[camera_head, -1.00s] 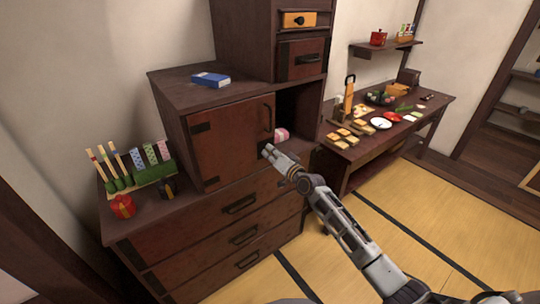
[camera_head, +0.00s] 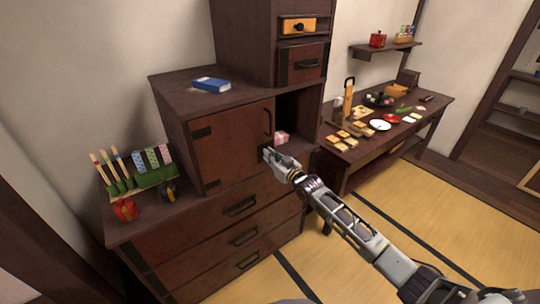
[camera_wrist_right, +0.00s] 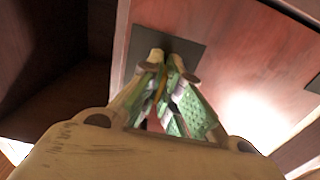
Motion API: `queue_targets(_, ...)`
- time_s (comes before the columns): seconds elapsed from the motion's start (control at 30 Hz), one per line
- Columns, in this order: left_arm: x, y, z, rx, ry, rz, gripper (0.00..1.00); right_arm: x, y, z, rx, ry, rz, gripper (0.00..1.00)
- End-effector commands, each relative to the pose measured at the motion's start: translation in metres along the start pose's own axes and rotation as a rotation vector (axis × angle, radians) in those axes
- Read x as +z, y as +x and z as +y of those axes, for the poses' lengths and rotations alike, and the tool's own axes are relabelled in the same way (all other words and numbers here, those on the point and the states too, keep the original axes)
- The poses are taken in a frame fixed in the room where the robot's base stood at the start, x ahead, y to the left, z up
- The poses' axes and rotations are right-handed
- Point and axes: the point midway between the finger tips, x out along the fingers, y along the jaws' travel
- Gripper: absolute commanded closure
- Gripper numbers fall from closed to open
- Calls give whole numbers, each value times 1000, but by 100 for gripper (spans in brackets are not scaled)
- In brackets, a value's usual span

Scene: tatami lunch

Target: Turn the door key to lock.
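The red-brown cabinet door (camera_head: 230,145) stands shut over the left of the cabinet, with a dark handle (camera_head: 267,122) near its right edge. In the right wrist view a dark lock plate (camera_wrist_right: 180,47) lies on the red door face. My right gripper (camera_head: 268,154) is at the door's lower right edge, with its fingertips (camera_wrist_right: 165,62) close together in front of the plate. A thin yellowish sliver, seemingly the key (camera_wrist_right: 161,86), shows between the green-padded fingers; most of it is hidden. My left gripper is not in view.
An open compartment (camera_head: 292,106) with a pink item (camera_head: 281,138) is right of the door. A blue book (camera_head: 211,84) lies on the cabinet top. A rack of colourful sticks (camera_head: 150,177) and a red pot (camera_head: 125,209) stand left. A food table (camera_head: 437,107) is right.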

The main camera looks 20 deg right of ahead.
Motion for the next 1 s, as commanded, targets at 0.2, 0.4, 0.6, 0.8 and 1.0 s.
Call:
queue_targets(0.2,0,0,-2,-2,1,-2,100,1,0,0,0,-29,-1,100)
queue_targets(0.4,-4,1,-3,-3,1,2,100,1,0,0,0,-31,-1,100)
queue_targets(0.6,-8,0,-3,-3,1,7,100,1,0,0,0,-30,-1,84)
queue_targets(0.8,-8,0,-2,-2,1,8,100,0,0,0,0,-29,0,73)
queue_targets(1.0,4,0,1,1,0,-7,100,0,0,0,0,-28,0,73)
